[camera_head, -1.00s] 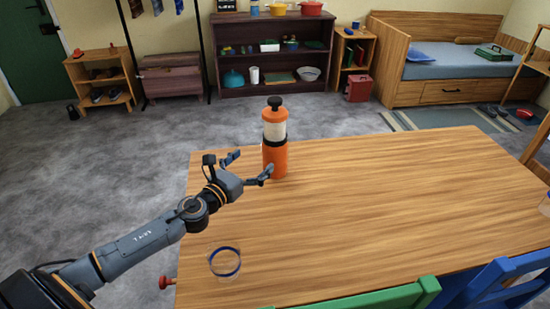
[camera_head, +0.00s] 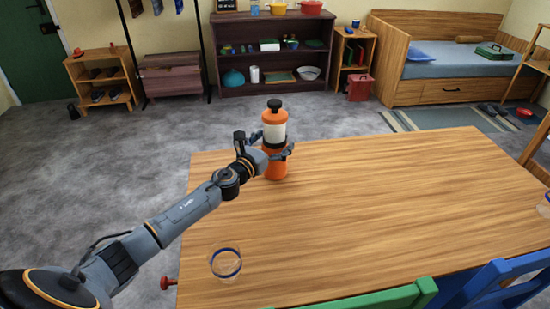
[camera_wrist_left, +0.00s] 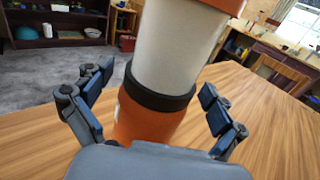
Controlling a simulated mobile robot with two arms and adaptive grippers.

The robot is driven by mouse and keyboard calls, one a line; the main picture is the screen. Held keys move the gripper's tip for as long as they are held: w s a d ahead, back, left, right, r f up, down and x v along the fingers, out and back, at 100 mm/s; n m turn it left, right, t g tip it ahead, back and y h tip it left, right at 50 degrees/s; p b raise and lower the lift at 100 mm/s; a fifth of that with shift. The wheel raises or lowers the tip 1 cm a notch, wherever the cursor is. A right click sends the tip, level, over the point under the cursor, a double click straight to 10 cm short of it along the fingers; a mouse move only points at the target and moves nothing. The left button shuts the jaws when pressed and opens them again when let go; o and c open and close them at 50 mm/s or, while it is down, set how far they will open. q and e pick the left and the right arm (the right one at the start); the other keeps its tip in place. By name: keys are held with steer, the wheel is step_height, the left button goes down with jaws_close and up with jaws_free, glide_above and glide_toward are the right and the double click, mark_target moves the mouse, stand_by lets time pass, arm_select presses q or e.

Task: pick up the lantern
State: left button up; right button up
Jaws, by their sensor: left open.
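The lantern (camera_head: 274,133) stands upright on the wooden table (camera_head: 370,210), near its far left corner. It has an orange base, a black band, a white middle, an orange top and a black knob. My left gripper (camera_head: 274,150) is open at the lantern, its fingers partly hiding the lower half. In the left wrist view the lantern (camera_wrist_left: 172,45) stands between the two spread fingers of the gripper (camera_wrist_left: 150,105), with a gap visible on each side. My right gripper is not in view.
A clear cup with a blue rim (camera_head: 226,264) stands at the table's near left. A green chair (camera_head: 385,298) and a blue chair (camera_head: 500,280) stand at the near edge. The table right of the lantern is mostly clear.

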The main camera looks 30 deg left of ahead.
arm_select(q)
steer(key=shift+w, duration=0.1)
steer(key=c, duration=1.8)
steer(key=shift+r, duration=0.1)
steer(key=shift+c, duration=0.6)
